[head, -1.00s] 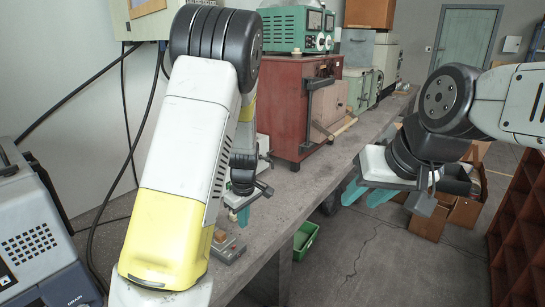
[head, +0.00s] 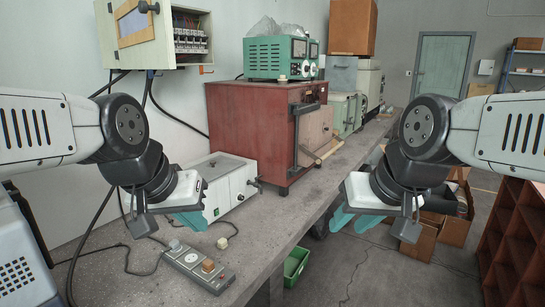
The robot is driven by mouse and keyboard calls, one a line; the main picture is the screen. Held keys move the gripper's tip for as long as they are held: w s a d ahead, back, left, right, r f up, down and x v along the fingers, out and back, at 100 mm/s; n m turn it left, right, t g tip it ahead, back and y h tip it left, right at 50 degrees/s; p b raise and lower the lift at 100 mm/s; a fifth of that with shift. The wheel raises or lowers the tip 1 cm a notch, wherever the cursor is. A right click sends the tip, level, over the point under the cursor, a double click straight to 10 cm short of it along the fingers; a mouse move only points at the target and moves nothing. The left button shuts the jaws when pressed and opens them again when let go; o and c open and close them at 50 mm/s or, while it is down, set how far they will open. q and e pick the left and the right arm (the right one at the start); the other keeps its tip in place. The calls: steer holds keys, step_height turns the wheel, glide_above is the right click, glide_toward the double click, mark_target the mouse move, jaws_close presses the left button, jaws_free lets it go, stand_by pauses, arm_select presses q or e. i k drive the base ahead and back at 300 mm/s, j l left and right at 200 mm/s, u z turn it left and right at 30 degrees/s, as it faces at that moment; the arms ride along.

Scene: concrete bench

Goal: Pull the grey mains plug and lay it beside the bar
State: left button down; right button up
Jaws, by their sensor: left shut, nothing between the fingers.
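The grey power bar (head: 188,262) lies on the bench at the lower left. A light grey plug (head: 175,246) stands at its far left end, and an orange-brown plug (head: 208,265) stands nearer its right end. A small cream piece (head: 222,242) lies on the bench beside the bar, apart from it; I cannot tell whether it is a plug. My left gripper (head: 193,220) is shut and empty, above and beyond the bar. My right gripper (head: 350,219) is in front of the bench edge, its teal fingers apart with nothing between them.
A white box with knobs (head: 218,188) stands behind the bar. A red cabinet (head: 255,125) is further back. Dark cables (head: 125,245) run along the left of the bench. A green bin (head: 296,266) is on the floor. The bench right of the bar is clear.

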mark_target(175, 245)
steer(key=i+l+u, duration=0.4)
steer(key=l, duration=0.2)
steer(key=i+l+u, duration=0.2)
steer(key=l, duration=0.15)
steer(key=l+u, duration=0.25)
steer(key=i+l+u, duration=0.2)
steer(key=l, duration=0.25)
steer(key=i+j, duration=0.3)
steer(key=i, duration=0.1)
